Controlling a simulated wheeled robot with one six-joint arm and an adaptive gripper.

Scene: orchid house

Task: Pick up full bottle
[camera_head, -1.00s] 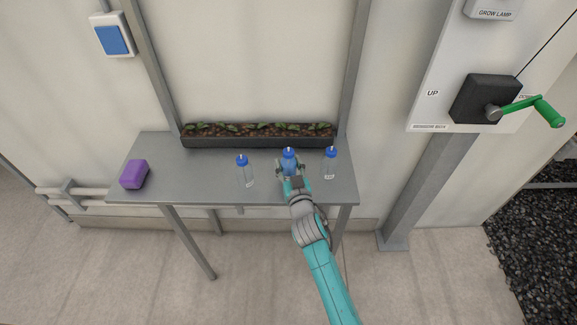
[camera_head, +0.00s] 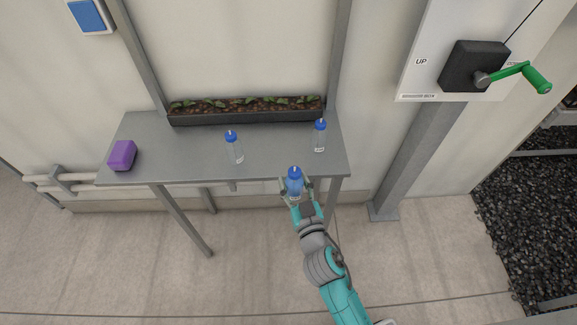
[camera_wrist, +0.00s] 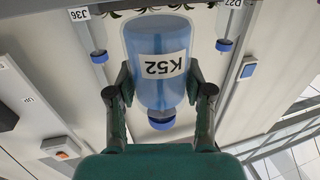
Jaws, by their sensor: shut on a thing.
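The full bottle (camera_head: 294,182) has a blue cap and blue contents. My gripper (camera_head: 297,188) is shut on it and holds it in front of the table's front edge.
The grey table (camera_head: 190,160) also bears a purple block (camera_head: 122,155) at its left end. A dark planter (camera_head: 245,112) with seedlings runs along its back. A crank with a green handle (camera_head: 536,80) is on the wall panel at right. The floor in front is clear.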

